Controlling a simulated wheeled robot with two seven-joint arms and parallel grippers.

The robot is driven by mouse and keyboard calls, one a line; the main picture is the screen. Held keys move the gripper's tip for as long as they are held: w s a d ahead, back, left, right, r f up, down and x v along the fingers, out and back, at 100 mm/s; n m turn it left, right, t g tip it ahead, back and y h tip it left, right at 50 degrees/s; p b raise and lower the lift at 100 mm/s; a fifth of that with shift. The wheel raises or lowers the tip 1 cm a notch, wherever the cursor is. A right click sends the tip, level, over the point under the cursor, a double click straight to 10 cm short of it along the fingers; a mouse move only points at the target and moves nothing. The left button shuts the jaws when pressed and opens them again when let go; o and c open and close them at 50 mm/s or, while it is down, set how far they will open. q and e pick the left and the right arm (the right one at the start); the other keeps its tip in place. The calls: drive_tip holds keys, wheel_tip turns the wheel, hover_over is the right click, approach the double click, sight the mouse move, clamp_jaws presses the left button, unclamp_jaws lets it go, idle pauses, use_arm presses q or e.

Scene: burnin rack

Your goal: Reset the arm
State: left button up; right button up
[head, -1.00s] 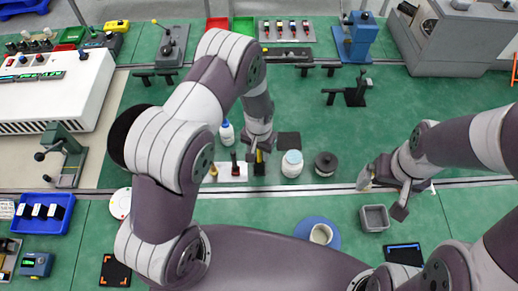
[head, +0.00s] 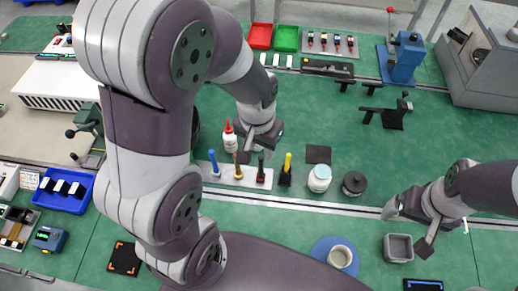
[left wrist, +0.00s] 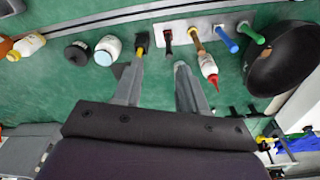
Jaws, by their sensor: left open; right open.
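My left gripper (head: 257,150) is open and empty over the green bench, behind a row of upright handled tools. In the left wrist view its two fingers (left wrist: 157,72) are spread, with nothing between them. The yellow-handled tool (head: 286,168) stands free, right of the gripper; it also shows in the left wrist view (left wrist: 142,40). Red (head: 261,173), brown (head: 238,168) and blue (head: 214,163) handled tools stand on a pale strip. A green-handled tool (left wrist: 251,32) shows only in the left wrist view. My right gripper (head: 408,228) is open and empty at the right.
A red-tipped white bottle (head: 230,140) stands close to my left gripper. A white jar (head: 319,179) and a dark round container (head: 354,184) stand right of the tools. A grey bin (head: 398,248) is below my right gripper.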

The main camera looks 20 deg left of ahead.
use_arm(q)
drive_tip(key=shift+n, duration=0.3)
drive_tip(key=s+b, duration=0.1)
drive_tip(key=s+f+b, duration=0.1)
drive_tip(key=s+a+f, duration=0.1)
drive_tip(key=s, duration=0.1)
drive_tip(key=shift+s+f+b, duration=0.1)
drive_tip(key=shift+b, duration=0.3)
use_arm(e)
wheel_tip(320, 180, down, 3)
drive_tip(key=shift+s+r, duration=0.1)
drive_tip(key=shift+r, duration=0.05)
